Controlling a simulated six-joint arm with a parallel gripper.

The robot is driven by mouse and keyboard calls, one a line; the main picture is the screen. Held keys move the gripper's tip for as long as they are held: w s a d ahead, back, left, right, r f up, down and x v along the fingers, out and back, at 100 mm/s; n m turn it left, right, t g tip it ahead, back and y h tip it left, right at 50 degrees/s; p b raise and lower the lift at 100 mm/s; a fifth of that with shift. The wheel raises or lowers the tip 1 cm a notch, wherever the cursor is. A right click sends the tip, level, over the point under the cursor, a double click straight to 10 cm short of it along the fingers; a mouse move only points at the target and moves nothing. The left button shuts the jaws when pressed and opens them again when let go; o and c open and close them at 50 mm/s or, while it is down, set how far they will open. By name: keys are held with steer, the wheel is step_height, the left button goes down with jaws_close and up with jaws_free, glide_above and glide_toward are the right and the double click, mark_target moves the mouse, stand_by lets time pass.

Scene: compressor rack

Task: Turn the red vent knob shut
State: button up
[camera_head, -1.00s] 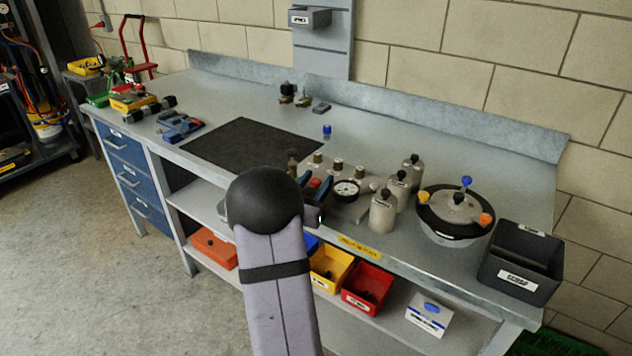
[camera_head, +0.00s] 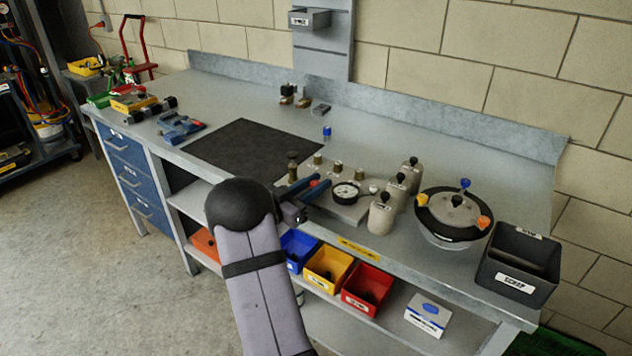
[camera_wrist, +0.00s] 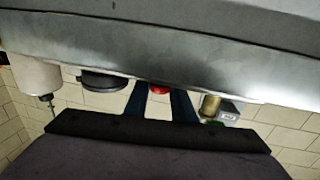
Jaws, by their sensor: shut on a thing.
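The red vent knob (camera_head: 314,183) sits at the front left of the grey manifold block (camera_head: 341,205) on the bench. My gripper (camera_head: 312,185) reaches it from the front left, with its blue fingers on either side of the knob. The gripper is shut on the knob. In the wrist view the red knob (camera_wrist: 159,88) shows between the two blue fingers of my gripper (camera_wrist: 160,95). The knob's lower part is hidden, and I cannot tell its turn angle.
A black-faced gauge (camera_head: 346,193) and several brass fittings (camera_head: 337,168) stand close by on the block. Grey cylinders (camera_head: 381,213) and a round pot (camera_head: 450,222) stand to the right. The bench's front edge lies just below my wrist. The black mat (camera_head: 250,150) is clear.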

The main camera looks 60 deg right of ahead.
steer(key=shift+m+g+y, duration=0.7)
steer(key=shift+m+g, duration=0.8)
steer(key=shift+g, duration=0.8)
steer(key=shift+m+g, duration=0.3)
steer(key=shift+g, duration=0.1)
steer(key=o, duration=1.1)
steer(key=shift+c, duration=0.2)
steer(key=shift+b+v, duration=0.35)
steer(key=shift+v, duration=3.3)
steer(key=shift+r, duration=0.15)
